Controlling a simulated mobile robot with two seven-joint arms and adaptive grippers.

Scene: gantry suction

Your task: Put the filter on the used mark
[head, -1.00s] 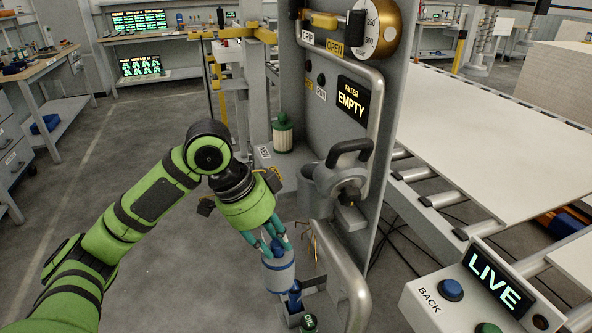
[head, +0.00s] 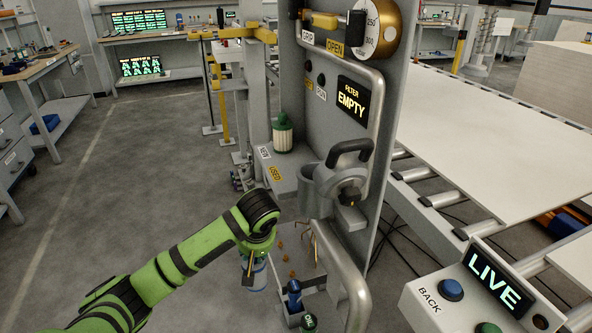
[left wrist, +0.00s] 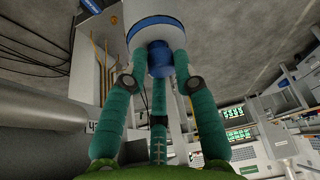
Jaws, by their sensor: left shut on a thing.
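The filter (head: 254,276), a white cylinder with blue ends, hangs below my left wrist in the head view, partly hidden by the arm. In the left wrist view the teal fingers of my left gripper (left wrist: 158,68) are shut on the filter's blue knob (left wrist: 160,58), and its white body (left wrist: 153,30) is beyond them. The yellow USED label (head: 275,173) is on the grey shelf, behind and above the held filter in the picture. A second filter with a green top (head: 283,136) stands upright by the white NEW label (head: 264,153).
The grey panel (head: 335,72) rises right of the shelf, with a FILTER EMPTY display (head: 352,100). A dark-handled housing (head: 345,175) and curved pipe (head: 338,270) stand close by. A blue-topped bottle (head: 293,292) is below. Open floor (head: 130,190) lies left.

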